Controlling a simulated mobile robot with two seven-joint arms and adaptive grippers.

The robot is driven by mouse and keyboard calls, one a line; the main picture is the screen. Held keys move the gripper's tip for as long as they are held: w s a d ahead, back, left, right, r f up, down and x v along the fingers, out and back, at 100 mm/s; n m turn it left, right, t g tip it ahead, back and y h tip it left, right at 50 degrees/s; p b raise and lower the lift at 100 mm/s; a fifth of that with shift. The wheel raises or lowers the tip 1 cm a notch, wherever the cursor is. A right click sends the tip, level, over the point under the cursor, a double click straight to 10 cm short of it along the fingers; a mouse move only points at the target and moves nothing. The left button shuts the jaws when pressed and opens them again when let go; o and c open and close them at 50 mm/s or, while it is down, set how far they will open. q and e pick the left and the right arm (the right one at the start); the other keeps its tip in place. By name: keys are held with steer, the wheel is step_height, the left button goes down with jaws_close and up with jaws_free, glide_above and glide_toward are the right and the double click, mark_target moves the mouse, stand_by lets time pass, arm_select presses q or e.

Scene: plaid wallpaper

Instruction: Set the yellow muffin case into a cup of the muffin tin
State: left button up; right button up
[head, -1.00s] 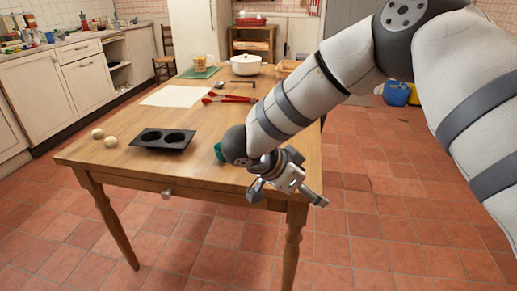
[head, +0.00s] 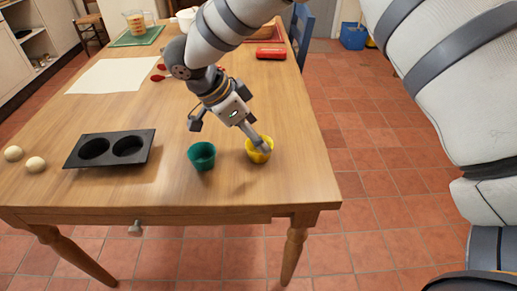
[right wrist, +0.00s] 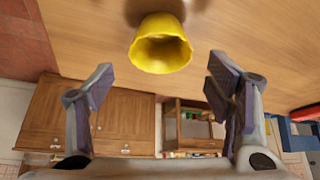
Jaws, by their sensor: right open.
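The yellow muffin case (head: 251,155) stands on the table near its right front, right of a green muffin case (head: 202,158). The black muffin tin (head: 111,149) lies further left, and its two cups look empty. My right gripper (head: 230,134) is open above the table, with one finger overlapping the yellow case in the head view. In the right wrist view the yellow case (right wrist: 161,52) is ahead of the spread fingers of the right gripper (right wrist: 159,73), roughly centred and not between them. My left gripper is not in view.
Two pale balls (head: 35,164) sit left of the tin on the wooden table (head: 160,200). A white sheet (head: 112,76), red-handled utensils and a red box (head: 270,53) lie further back. The table between tin and green case is clear.

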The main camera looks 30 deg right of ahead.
steer(key=x, duration=0.4)
steer(key=shift+a+f, duration=0.25)
steer(key=shift+f, duration=0.15)
steer(key=c, duration=0.9)
steer(key=shift+r, duration=0.1)
